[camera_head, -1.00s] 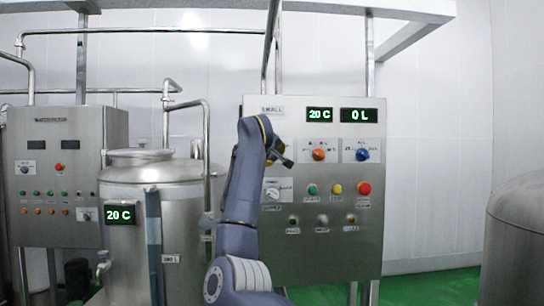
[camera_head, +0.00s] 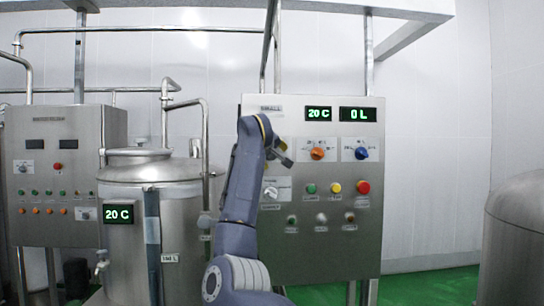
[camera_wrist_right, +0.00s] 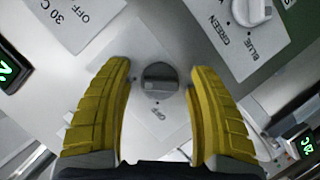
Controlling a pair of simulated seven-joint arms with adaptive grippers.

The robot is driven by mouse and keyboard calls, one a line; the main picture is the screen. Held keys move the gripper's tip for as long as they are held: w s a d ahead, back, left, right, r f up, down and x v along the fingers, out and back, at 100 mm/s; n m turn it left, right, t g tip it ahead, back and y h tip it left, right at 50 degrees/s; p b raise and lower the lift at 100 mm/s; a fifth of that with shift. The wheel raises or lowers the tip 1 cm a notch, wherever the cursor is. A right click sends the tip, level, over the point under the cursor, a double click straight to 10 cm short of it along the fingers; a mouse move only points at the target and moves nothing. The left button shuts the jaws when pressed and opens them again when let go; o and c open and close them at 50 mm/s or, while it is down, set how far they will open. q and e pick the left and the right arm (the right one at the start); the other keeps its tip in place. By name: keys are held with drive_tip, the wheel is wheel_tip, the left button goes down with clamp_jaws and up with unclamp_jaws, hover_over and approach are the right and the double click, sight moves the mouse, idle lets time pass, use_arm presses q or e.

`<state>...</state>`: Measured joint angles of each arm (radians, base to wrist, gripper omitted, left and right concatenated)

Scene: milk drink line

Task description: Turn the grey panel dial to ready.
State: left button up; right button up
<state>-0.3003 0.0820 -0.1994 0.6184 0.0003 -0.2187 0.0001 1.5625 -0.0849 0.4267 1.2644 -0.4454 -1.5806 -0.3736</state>
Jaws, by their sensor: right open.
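In the right wrist view a round grey dial (camera_wrist_right: 158,80) sits on a pale plate, between and beyond the two yellow fingers of my right gripper (camera_wrist_right: 160,85). The gripper is open, with a gap on both sides of the dial and nothing held. In the head view my right gripper (camera_head: 281,154) shows small and dark in front of the steel control panel (camera_head: 330,240), partly hidden by my arm. A pale dial (camera_head: 271,192) shows just below it; I cannot tell if it is the same dial. My left gripper is not in view.
Orange (camera_head: 317,154) and blue (camera_head: 361,153) dials sit right of the gripper, above green, yellow and red buttons. A white knob (camera_wrist_right: 252,10) beside "BLUE" and "GREEN" lettering shows in the wrist view. A steel tank (camera_head: 185,235) stands left of my arm.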

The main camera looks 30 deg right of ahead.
drive_tip(key=v, duration=1.2)
idle(0.3)
